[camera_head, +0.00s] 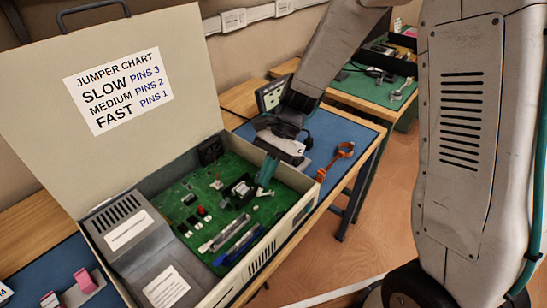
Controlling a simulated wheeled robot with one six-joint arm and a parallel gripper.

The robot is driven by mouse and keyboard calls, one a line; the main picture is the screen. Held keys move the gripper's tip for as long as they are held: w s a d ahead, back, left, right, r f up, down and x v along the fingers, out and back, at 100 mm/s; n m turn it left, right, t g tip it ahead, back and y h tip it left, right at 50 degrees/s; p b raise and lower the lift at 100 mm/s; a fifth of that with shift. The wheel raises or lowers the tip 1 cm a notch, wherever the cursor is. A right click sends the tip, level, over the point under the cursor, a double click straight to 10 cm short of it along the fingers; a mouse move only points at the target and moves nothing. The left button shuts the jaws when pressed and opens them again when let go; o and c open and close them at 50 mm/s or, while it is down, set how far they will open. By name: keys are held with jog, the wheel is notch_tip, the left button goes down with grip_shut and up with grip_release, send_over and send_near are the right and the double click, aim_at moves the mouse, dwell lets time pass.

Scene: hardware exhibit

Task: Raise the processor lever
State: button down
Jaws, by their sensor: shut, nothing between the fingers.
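A green circuit board (208,207) lies inside an open beige case (283,229). A dark square part (240,189), which looks like the processor socket, sits near the middle of the board. The processor lever is too small to make out. My gripper (263,181) reaches into the case from the upper right, its teal fingers pointing down. The fingertips are shut and empty, just right of the socket. I cannot tell whether they touch anything.
The case's raised lid (125,65) carries a jumper chart (118,87). Grey and blue slots (237,245) and a grey labelled box (131,232) fill the case's front and left. An orange tool (337,160) lies on the blue mat at right. The case wall stands close to my gripper.

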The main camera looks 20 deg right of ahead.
jog(key=shift+s+a+f, duration=0.1)
jog(key=shift+a+f, duration=0.1)
jog(key=shift+f, duration=0.05)
jog(key=shift+s+a+t+h, duration=0.2)
jog(key=shift+a+t+h, duration=0.1)
jog(key=shift+h, duration=0.1)
dwell(0.4)
jog(key=shift+s+a+f+t+h, duration=0.4)
jog(key=shift+a+t+h, duration=0.2)
jog(key=shift+h, duration=0.3)
jog(key=shift+w+d, duration=0.15)
jog(key=shift+d, duration=0.05)
jog(key=shift+w+d+r, duration=0.15)
jog(key=shift+w+d, duration=0.15)
jog(key=shift+d, duration=0.2)
notch_tip(320, 180, up, 14)
